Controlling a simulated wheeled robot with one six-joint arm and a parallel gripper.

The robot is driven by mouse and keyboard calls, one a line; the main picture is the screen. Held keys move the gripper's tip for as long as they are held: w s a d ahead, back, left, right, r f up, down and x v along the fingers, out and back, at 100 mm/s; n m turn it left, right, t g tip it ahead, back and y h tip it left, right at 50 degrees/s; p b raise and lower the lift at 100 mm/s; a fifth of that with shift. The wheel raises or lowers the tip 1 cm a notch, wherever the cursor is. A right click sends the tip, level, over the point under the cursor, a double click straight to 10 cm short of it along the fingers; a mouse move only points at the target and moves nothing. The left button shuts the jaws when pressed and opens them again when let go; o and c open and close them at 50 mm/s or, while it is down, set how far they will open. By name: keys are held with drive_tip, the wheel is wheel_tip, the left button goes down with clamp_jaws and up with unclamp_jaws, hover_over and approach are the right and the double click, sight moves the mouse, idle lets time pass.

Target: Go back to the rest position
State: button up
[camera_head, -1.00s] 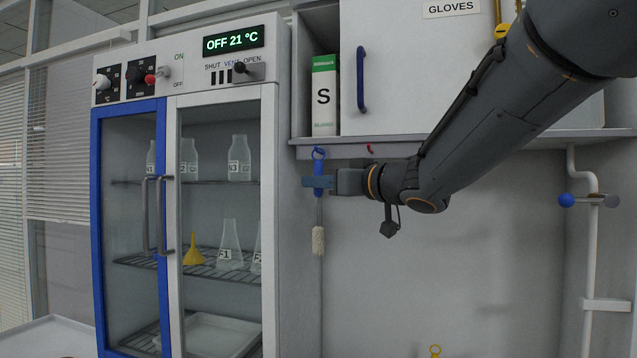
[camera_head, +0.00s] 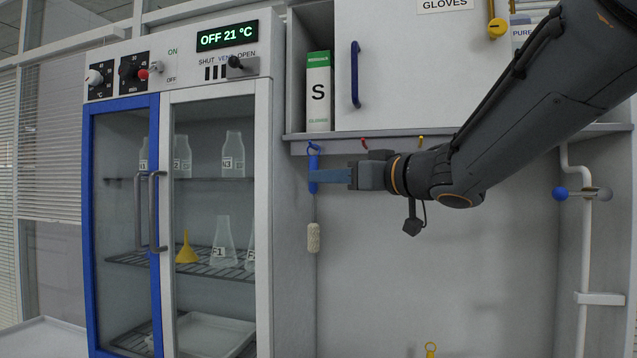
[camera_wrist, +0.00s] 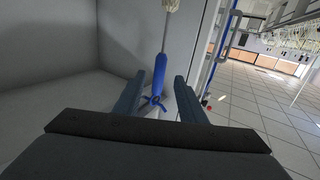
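A brush with a blue handle (camera_head: 313,187) and a pale bristle head (camera_head: 313,237) hangs upright by its blue loop, just right of the glass-door cabinet. My gripper (camera_head: 316,176) points left at the handle, with its fingertips beside it. In the wrist view, my gripper (camera_wrist: 158,86) is open, with its two fingers well apart. The brush handle (camera_wrist: 160,76) shows between and beyond the fingertips there, apart from both. Whether the fingertips still overlap the handle in depth is unclear.
The cabinet (camera_head: 265,200) with glassware stands left, close to the brush. Above is a shelf with a glove box (camera_head: 319,95) and a wall cupboard (camera_head: 400,70). A red hook (camera_head: 364,144) and yellow hook (camera_head: 421,142) are under it. A pipe with a blue-ended valve (camera_head: 560,194) is right.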

drive_tip(key=w+d+f+m+g+h+b, duration=0.15)
drive_tip(key=d+f+m+h, duration=0.45)
drive_tip(key=f, duration=0.9)
drive_tip(key=d+f+m+h+b, duration=0.15)
drive_tip(key=d+f+h, duration=0.45)
drive_tip(key=f, duration=0.8)
drive_tip(key=s+f+g+b, duration=0.2)
drive_tip(key=s+f+g, duration=0.9)
drive_tip(key=s+f, duration=1.1)
wheel_tip(320, 180, down, 3)
drive_tip(key=shift+d+r+b, duration=0.15)
drive_tip(key=shift+d+b, duration=0.15)
drive_tip(key=shift+d, duration=0.05)
drive_tip(key=shift+m, duration=0.25)
